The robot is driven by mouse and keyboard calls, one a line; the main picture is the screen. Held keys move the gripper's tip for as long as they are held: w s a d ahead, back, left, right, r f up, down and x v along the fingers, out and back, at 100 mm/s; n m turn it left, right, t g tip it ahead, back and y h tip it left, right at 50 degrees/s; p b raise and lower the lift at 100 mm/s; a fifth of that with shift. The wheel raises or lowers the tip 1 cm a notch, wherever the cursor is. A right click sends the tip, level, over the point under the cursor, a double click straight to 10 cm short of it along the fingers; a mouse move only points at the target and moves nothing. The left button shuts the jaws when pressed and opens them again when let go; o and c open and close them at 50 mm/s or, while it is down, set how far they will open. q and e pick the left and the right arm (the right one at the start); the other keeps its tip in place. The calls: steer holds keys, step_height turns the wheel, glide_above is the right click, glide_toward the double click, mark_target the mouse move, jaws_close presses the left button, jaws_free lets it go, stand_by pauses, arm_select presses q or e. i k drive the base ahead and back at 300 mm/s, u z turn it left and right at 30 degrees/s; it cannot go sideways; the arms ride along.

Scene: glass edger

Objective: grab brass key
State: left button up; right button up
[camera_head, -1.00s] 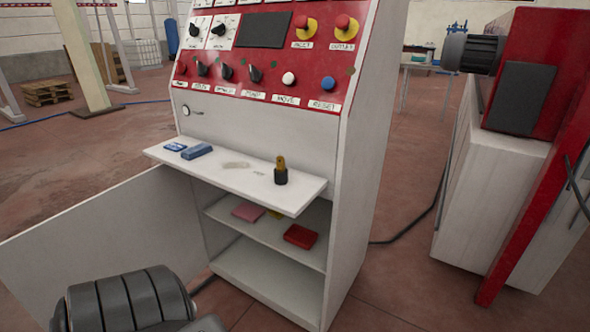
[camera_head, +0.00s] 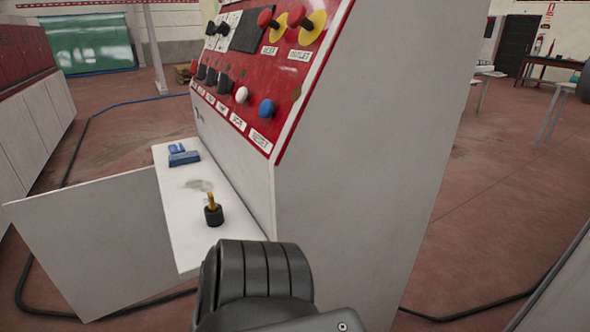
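A small brass-coloured piece (camera_head: 212,200) stands upright in a short black round base (camera_head: 213,215) on the white fold-out shelf (camera_head: 190,240) of the control cabinet. I take it for the brass key, but its shape is too small to be sure. A dark ribbed part of my own arm (camera_head: 258,270) fills the bottom middle, in front of the shelf's near right corner. Neither of my grippers shows, so I cannot tell whether they are open or shut.
Two blue items (camera_head: 183,157) and a greyish flat patch (camera_head: 200,185) lie on the shelf. The control panel (camera_head: 240,75) rises above it. An open white door panel (camera_head: 95,240) stands left below. A dark cable (camera_head: 480,308) runs along the floor at right.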

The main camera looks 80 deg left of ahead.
mark_target(212, 208)
steer(key=i, duration=1.45)
steer(key=u, duration=2.9)
